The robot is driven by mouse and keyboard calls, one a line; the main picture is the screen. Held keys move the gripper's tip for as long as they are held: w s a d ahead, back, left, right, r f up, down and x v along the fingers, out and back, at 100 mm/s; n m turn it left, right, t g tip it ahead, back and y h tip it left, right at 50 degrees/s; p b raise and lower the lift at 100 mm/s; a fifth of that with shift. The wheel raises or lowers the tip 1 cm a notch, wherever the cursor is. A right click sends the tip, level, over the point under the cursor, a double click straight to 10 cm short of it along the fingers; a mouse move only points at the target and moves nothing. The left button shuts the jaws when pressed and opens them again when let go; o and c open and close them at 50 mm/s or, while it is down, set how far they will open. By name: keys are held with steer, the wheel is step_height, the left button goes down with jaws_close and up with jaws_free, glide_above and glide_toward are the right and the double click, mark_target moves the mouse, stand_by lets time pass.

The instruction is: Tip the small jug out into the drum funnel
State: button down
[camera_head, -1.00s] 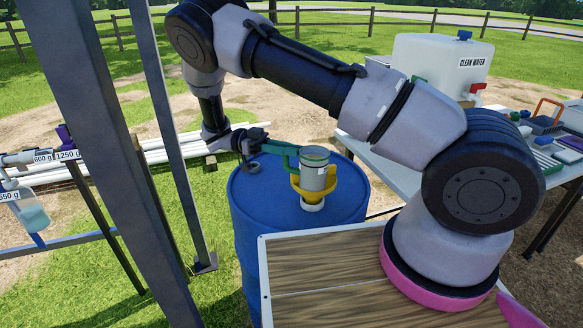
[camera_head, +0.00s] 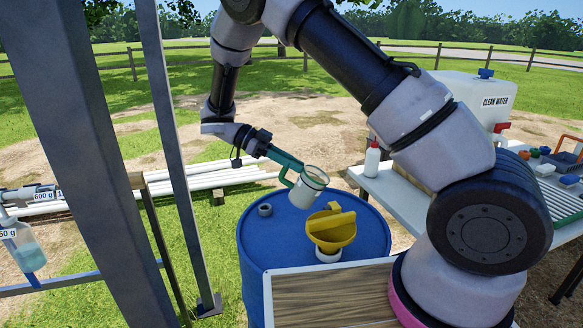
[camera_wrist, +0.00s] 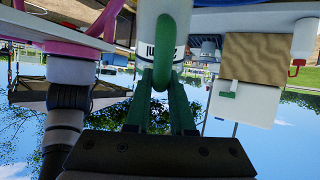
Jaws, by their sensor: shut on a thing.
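The small jug (camera_head: 307,188) is a pale, see-through cup with a green handle. My gripper (camera_head: 285,165) is shut on that handle and holds the jug in the air, tilted, above and slightly left of the yellow funnel. In the wrist view, my gripper's green fingers (camera_wrist: 163,105) close around the handle, and the jug's wall (camera_wrist: 165,20) with a partly hidden label is at the top. The yellow drum funnel (camera_head: 331,232) stands on the blue drum (camera_head: 262,232), with a raised yellow piece across its top. The jug's contents cannot be made out.
A grey cap-like fitting (camera_head: 265,209) sits on the drum top, left of the funnel. Steel posts (camera_head: 175,150) stand at left. A table (camera_head: 392,196) at right bears a white bottle (camera_head: 372,159) and a clean water container (camera_head: 480,95). A wood-topped surface (camera_head: 335,297) lies in front.

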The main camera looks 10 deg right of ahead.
mark_target(315, 169)
steer(key=d+f+y, duration=0.1)
steer(key=t+y, duration=0.1)
steer(key=y, duration=0.1)
steer(key=shift+s+d+f+y, duration=0.3)
steer(key=shift+s+d+f, duration=0.05)
steer(key=shift+d, duration=0.05)
steer(key=d+y, duration=0.1)
steer(key=s+d+t+y, duration=0.1)
steer(key=y, duration=0.1)
steer(key=d+t+y, duration=0.1)
steer(key=y, duration=0.1)
steer(key=shift+s+d+r, duration=0.15)
steer(key=shift+d+r, duration=0.25)
steer(key=shift+s+d+r+t+y, duration=0.25)
steer(key=shift+s+d+t+y, duration=0.1)
steer(key=shift+d+y, duration=0.65)
steer(key=shift+s+d+r+t+y, duration=0.35)
steer(key=shift+d+y, duration=0.4)
steer(key=shift+y, duration=0.4)
steer(key=shift+s+d+r+t+y, duration=0.25)
steer(key=shift+d+t+y, duration=0.15)
steer(key=shift+d+y, duration=0.6)
steer(key=shift+a, duration=0.1)
